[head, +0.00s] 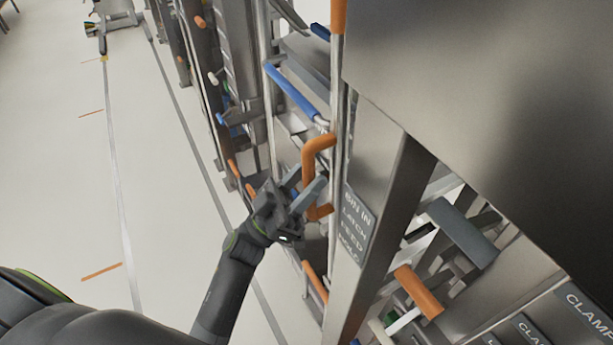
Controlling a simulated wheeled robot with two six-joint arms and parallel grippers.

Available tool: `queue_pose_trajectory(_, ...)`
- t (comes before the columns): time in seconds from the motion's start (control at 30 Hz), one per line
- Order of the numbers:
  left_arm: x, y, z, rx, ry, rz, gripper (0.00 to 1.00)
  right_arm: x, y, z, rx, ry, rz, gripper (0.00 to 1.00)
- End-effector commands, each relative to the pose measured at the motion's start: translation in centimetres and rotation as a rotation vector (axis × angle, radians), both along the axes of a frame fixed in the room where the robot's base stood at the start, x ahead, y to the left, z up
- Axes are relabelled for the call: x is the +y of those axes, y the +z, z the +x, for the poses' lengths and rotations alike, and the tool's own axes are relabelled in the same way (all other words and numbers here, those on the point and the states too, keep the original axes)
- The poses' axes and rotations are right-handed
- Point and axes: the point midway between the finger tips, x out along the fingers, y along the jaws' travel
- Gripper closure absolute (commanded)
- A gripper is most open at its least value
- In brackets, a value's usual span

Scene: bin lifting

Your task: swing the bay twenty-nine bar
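An orange C-shaped handle (311,158) stands on the metal upright of the rack, right of the picture's middle. My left gripper (304,186) is at this handle, with its two fingers spread apart. One finger crosses in front of the handle's middle and hides part of it; I cannot tell whether the fingers touch it. A blue bar (292,92) slants down to the same upright just above. No bay number is readable, so I cannot tell which bar is bay twenty-nine's. My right gripper is out of view.
A large steel panel (480,90) fills the upper right. A labelled post (357,225), a grey grip (462,232) and an orange grip (418,291) stand close on the right. More racks run away at the upper left. The pale floor (60,190) at left is clear.

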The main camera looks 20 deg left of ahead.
Motion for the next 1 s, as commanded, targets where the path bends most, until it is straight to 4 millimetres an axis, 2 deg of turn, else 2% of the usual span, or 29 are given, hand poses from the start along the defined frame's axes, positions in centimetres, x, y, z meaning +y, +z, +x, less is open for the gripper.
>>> queue_pose_trajectory(0.17, 0.4, -0.8, -0.4, 0.001, 0.000, 0.002, 0.59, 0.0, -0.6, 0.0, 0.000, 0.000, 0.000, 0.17)
queue_pose_trajectory(0.7, 6.4, -9.8, -6.2, 0.004, 0.000, 0.004, 0.59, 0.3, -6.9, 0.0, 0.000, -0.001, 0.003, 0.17)
queue_pose_trajectory(1.0, 8.5, -12.4, -8.2, 0.001, -0.001, 0.002, 0.59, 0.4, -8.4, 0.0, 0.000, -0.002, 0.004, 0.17)
